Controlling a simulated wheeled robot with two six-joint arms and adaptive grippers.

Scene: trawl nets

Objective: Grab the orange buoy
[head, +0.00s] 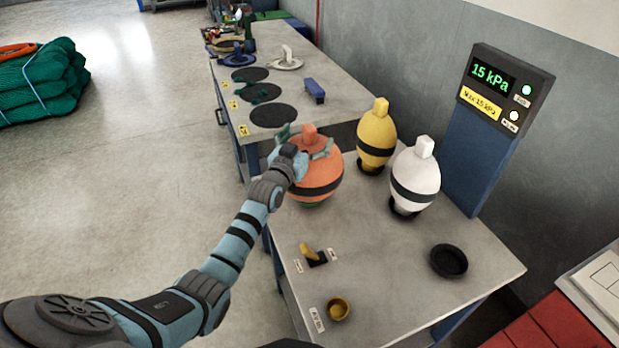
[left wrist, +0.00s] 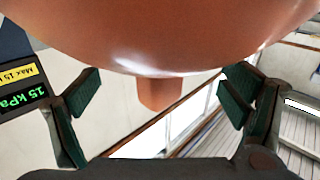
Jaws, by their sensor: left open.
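The orange buoy (head: 318,178), with a black band and a square orange knob on top, stands upright at the left edge of the near table. My left gripper (head: 306,148) is at the upper part of this buoy, and its fingers are spread. In the left wrist view the buoy (left wrist: 165,30) fills the top of the picture, with its knob pointing down between the open fingers of my left gripper (left wrist: 158,98). Gaps show between both finger pads and the knob. My right gripper does not show.
A yellow buoy (head: 377,140) and a white buoy (head: 415,178) stand close to the right. A display post (head: 485,130) reads 15 kPa. A black ring (head: 449,261), a brass cup (head: 339,308) and a lever (head: 310,252) occupy the table front. A second table (head: 335,98) adjoins behind.

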